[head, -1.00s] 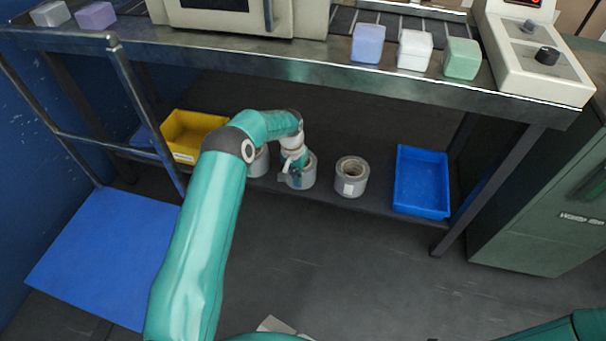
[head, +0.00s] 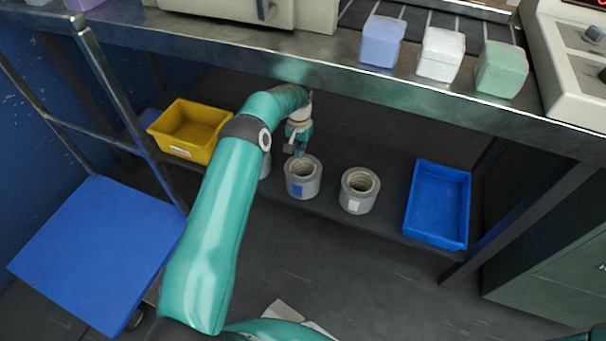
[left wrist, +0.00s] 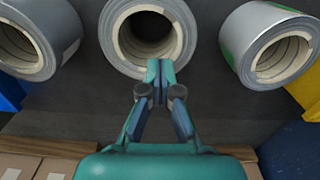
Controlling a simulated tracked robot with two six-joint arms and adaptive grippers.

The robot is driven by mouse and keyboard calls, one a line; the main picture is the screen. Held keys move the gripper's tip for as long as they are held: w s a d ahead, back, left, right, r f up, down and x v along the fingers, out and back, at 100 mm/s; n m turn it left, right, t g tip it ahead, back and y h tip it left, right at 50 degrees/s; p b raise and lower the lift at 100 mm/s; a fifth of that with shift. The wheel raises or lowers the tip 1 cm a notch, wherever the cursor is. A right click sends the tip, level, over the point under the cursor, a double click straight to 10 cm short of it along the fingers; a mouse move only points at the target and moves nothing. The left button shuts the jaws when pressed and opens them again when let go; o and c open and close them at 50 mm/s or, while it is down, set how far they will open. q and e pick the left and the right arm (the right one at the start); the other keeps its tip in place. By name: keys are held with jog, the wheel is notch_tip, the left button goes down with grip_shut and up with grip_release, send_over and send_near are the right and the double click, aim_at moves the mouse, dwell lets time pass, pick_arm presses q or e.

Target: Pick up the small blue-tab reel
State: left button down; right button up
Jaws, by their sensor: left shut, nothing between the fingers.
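The grey reel with a blue tab (head: 297,190) stands on the lower shelf, in the middle of a row of three, its hollow core facing up. It also shows at the top middle of the left wrist view (left wrist: 112,22). My left gripper (head: 300,154) is at its far rim in the head view, shut and empty. In the left wrist view the closed fingertips (left wrist: 160,68) overlap the reel's rim; whether they touch it I cannot tell. My right gripper is out of view.
A white-tab reel (head: 359,191) stands to the right; a green-marked reel (left wrist: 262,45) is partly hidden behind my arm in the head view. A yellow bin (head: 185,148) and a blue tray (head: 440,238) flank them. The bench edge (head: 420,108) overhangs the shelf.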

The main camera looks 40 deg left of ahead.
aim_at(301, 178)
pick_arm(q)
jog(key=f+b, duration=0.1)
jog(key=f, duration=0.2)
jog(key=d+f+b, duration=0.1)
jog(key=f, duration=0.2)
jog(key=w+f+b, duration=0.1)
jog(key=f, duration=0.2)
jog(key=shift+d, duration=0.25)
jog(key=shift+s, duration=0.15)
jog(key=shift+s+d+r, duration=0.1)
jog(key=shift+s+d, duration=0.05)
jog(key=shift+s, duration=0.45)
jog(key=shift+s+d, duration=0.15)
jog(key=shift+s, duration=0.45)
jog(key=shift+s+d, duration=0.15)
jog(key=shift+s, duration=0.45)
jog(key=shift+d, duration=0.1)
